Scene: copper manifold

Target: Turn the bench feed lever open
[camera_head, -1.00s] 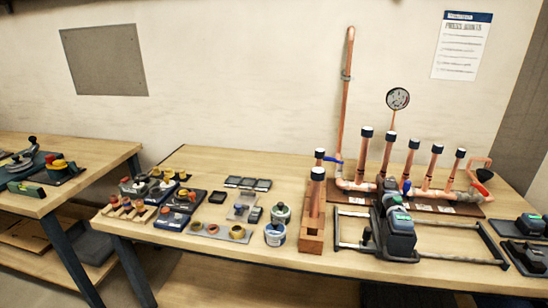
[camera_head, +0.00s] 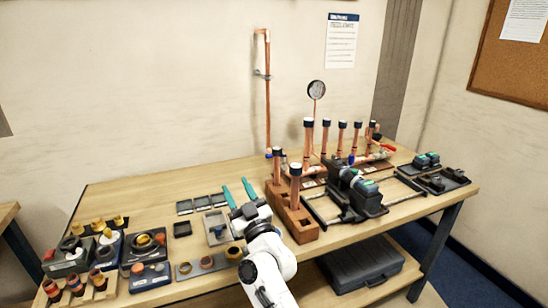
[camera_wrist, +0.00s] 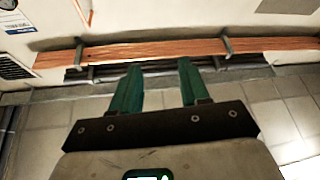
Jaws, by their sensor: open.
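The copper manifold (camera_head: 372,163) stands at the back of the bench, with several upright dark-capped copper pipes. A tall copper feed pipe (camera_head: 267,95) runs up the wall to its left. A small blue part, which looks like the feed lever (camera_head: 269,155), shows at the foot of this pipe; its angle is too small to tell. My gripper (camera_head: 238,191) is open and empty above the bench, in front and to the left of the lever.
A wooden block (camera_head: 292,222) with two capped copper pipes stands right of my gripper. A dark clamp-like machine (camera_head: 358,192) is farther right. Small trays (camera_head: 200,203) and fittings lie to the left. A round gauge (camera_head: 316,89) rises behind the manifold.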

